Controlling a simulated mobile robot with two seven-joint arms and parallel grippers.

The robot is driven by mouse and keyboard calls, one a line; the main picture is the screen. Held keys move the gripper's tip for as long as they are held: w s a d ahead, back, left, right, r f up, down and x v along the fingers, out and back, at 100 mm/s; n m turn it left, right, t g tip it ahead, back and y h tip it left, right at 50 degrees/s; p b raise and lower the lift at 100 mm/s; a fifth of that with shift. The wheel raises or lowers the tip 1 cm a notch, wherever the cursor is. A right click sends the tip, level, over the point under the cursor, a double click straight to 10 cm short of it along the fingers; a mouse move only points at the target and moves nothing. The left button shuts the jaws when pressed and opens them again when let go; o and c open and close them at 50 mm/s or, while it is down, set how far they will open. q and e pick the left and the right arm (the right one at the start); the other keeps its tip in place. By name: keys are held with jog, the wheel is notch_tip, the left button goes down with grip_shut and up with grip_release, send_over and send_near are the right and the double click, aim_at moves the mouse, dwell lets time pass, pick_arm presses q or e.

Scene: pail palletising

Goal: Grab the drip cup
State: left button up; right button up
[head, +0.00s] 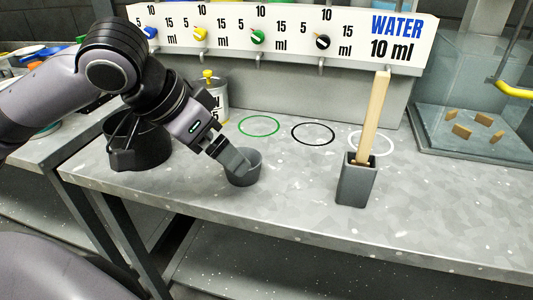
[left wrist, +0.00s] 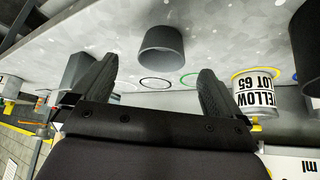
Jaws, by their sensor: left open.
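The drip cup, a small dark grey round cup (head: 245,176), stands upright on the bench in the head view. My left gripper (head: 233,158) is just above and to the left of it, with a finger overlapping the cup's rim in the picture. In the left wrist view, which is upside down, the cup (left wrist: 162,48) lies ahead, just beyond the two spread fingertips of the left gripper (left wrist: 158,70). The gap between the fingers is empty. Whether a finger touches the cup is unclear. My right gripper is not in view.
A grey square holder (head: 356,185) with a wooden stick (head: 374,115) stands to the right. A black pail (head: 138,150) is at left. The water dispenser (head: 280,32) spans the back. The bench front (head: 290,215) is clear.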

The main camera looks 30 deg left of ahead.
pick_arm(q)
jog(key=shift+w, duration=0.25)
jog(key=shift+w+d+f, duration=0.1)
jog(key=shift+w+f, duration=0.1)
jog(key=shift+f, duration=0.05)
jog(key=b+x, duration=0.3)
jog(key=x, duration=0.2)
jog(key=shift+w, duration=0.3)
jog(key=shift+w+f, duration=0.2)
jog(key=shift+f, duration=0.15)
jog(key=shift+w+d, duration=0.1)
jog(key=c, duration=1)
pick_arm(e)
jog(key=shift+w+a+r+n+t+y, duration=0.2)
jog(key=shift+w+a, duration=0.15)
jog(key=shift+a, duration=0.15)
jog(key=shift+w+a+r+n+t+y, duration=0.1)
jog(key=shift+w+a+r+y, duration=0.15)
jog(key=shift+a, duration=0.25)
